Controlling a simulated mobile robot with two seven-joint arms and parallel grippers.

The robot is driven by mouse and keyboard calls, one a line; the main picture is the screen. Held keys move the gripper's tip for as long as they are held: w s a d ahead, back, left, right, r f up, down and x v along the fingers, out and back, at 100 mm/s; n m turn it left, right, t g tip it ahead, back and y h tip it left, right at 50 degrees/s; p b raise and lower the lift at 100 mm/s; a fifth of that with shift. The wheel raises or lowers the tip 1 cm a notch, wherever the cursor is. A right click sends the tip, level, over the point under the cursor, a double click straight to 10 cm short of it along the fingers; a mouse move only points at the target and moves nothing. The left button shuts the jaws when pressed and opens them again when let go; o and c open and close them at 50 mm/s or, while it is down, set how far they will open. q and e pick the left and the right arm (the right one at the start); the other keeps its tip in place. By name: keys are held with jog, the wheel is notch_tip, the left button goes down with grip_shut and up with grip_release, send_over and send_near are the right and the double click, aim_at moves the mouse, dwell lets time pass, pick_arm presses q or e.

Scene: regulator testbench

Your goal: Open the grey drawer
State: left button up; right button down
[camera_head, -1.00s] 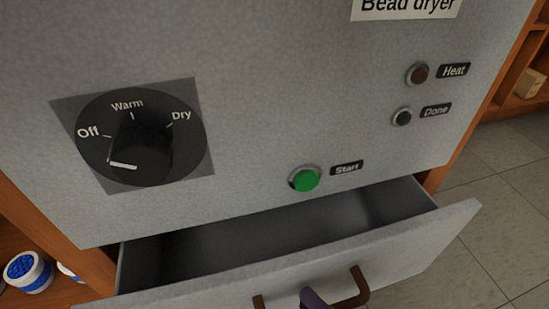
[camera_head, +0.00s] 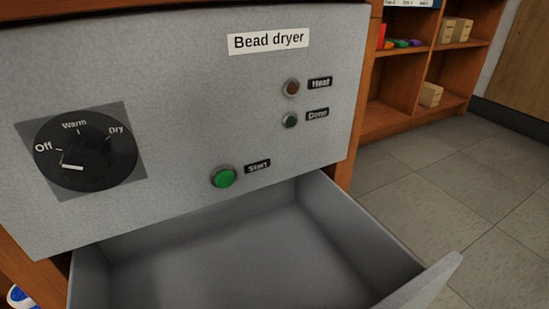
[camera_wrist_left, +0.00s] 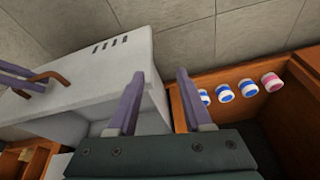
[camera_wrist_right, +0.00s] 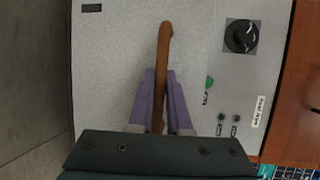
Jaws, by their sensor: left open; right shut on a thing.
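The grey drawer (camera_head: 360,235) of the bead dryer is pulled far out in the head view, and its inside looks empty. Its front edge is mostly cut off at the bottom of the picture. In the right wrist view, my right gripper (camera_wrist_right: 160,75) is shut on the drawer's brown bar handle (camera_wrist_right: 165,38). The handle (camera_wrist_left: 45,76) also shows at the left of the left wrist view, with purple fingers at it. My left gripper (camera_wrist_left: 160,74) is open and empty, apart from the handle. Neither gripper shows in the head view.
The dryer's front panel (camera_head: 190,120) has a dial (camera_head: 86,151) pointing near Off, a green Start button (camera_head: 223,177) and two dark lamps. A wooden shelf (camera_head: 400,95) stands behind. The tiled floor (camera_head: 450,200) at right is clear. Several jars (camera_wrist_left: 223,93) sit in a wooden compartment.

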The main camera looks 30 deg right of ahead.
jog(key=c, duration=0.9)
grip_release()
jog(key=shift+w, duration=0.15)
jog(key=shift+o, duration=0.2)
jog(key=shift+s+d+r, duration=0.1)
jog(key=shift+s+d, duration=0.05)
jog(key=shift+s, duration=0.25)
jog(key=p+v, duration=0.1)
jog(key=v, duration=0.8)
jog(key=shift+p, duration=0.35)
jog(key=shift+s, duration=0.1)
